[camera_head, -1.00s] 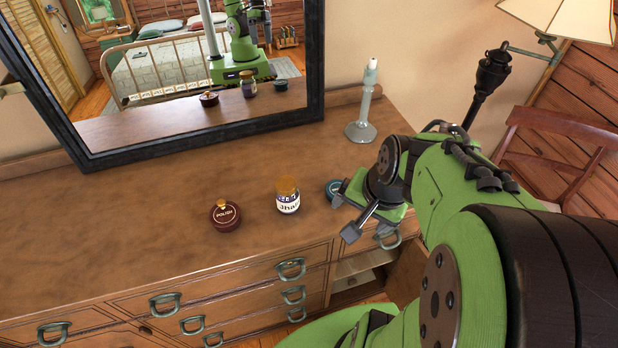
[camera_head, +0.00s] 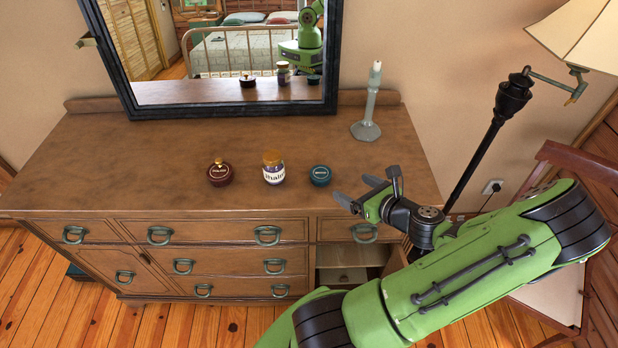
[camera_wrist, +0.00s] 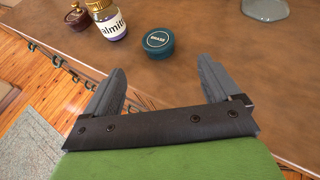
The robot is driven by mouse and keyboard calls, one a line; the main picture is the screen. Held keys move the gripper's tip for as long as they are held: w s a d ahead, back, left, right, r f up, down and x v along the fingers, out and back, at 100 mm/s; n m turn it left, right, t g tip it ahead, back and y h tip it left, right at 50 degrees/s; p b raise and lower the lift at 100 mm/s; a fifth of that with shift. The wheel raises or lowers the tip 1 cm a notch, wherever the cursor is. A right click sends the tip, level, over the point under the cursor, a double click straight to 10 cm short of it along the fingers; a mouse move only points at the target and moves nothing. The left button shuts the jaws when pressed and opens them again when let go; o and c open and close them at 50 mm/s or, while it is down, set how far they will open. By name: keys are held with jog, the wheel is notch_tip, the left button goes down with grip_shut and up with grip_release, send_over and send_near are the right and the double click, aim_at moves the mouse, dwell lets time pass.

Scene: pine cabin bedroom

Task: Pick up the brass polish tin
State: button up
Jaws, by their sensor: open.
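A small round teal tin (camera_head: 319,175) stands on the dresser top, right of the jar. In the wrist view the teal tin (camera_wrist: 158,43) has a lid reading "BRASS". A dark red round tin (camera_head: 221,175), with a brass-coloured knob and a label reading "POLISH", stands left of the jar. My gripper (camera_head: 360,192) is open and empty, near the dresser's front edge, right of the teal tin and apart from it. In the wrist view the teal tin lies just beyond my fingertips (camera_wrist: 160,72), between their lines.
A glass jar (camera_head: 273,168) with a yellowish lid stands between the tins. A pale candlestick (camera_head: 367,110) stands at the back right, near the mirror frame (camera_head: 333,60). A drawer or compartment (camera_head: 343,275) below is open. The dresser's left top (camera_head: 120,165) is clear.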

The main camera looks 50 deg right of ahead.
aim_at(321, 172)
jog(key=b+x, duration=0.1)
jog(key=x, duration=1.4)
jog(key=shift+w+a+f, duration=0.1)
jog(key=shift+w+f, duration=0.1)
jog(key=shift+s, duration=0.1)
jog(key=shift+c, duration=1.2)
jog(key=c, duration=0.9)
